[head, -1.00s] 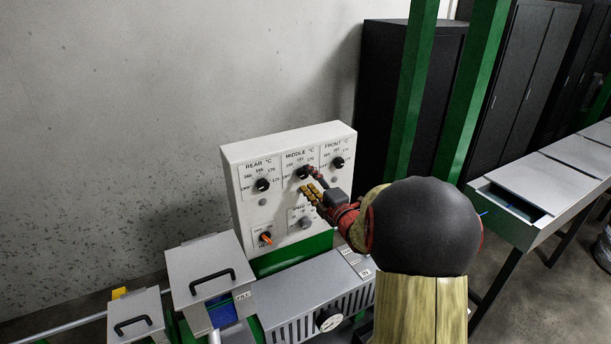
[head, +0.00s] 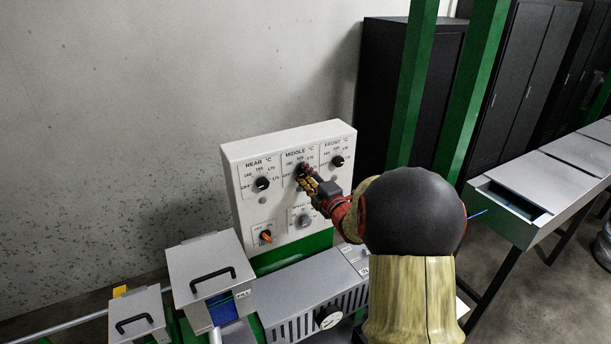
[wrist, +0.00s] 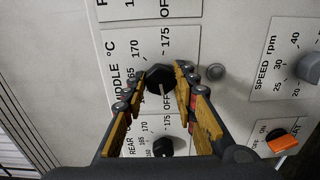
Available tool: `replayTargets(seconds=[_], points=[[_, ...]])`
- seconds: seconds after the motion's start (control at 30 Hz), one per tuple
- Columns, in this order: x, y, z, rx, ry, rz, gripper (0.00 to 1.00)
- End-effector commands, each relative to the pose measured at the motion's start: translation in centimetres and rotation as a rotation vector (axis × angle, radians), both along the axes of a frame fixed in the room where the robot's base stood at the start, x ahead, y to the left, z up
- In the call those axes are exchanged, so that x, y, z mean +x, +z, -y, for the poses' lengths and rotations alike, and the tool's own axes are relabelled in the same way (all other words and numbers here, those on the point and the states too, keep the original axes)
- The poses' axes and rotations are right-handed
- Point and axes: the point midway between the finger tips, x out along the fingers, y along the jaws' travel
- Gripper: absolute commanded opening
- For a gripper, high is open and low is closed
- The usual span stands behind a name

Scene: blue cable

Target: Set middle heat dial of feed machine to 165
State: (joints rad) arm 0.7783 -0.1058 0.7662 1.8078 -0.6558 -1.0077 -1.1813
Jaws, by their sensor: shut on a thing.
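The feed machine's white control panel (head: 285,205) stands against the wall, with REAR, MIDDLE and FRONT heat dials in its top row. The black middle heat dial (wrist: 160,79) sits between my gripper's fingers in the wrist view, where the panel appears turned sideways. Its white pointer line seems to point toward OFF. My gripper (wrist: 160,74) is shut on this dial, one yellow finger on each side. In the head view my gripper (head: 304,177) covers part of the dial and its lower scale.
The rear dial (head: 262,183) and front dial (head: 338,161) flank the middle one. Below are a speed knob (head: 305,221) and an orange switch (head: 266,236). Grey lidded boxes (head: 210,267) stand below left, and green posts (head: 412,85) rise behind my arm.

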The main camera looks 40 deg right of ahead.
Motion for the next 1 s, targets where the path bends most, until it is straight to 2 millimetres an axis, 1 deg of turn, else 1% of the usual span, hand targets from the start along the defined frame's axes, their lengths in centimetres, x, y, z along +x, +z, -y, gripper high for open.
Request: replayTargets(seconds=[0.03, 0.37, 0.67, 0.87, 1.0], points=[[-0.01, -0.05, 0.00, 0.000, 0.000, -0.001, 0.20], [-0.02, -0.08, -0.01, 0.001, 0.000, -0.001, 0.02], [-0.01, -0.20, -0.01, 0.041, 0.000, 0.009, 0.02], [0.00, -0.38, -0.01, 0.149, 0.000, 0.034, 0.02], [0.00, -0.40, 0.00, 0.263, 0.000, 0.062, 0.02]])
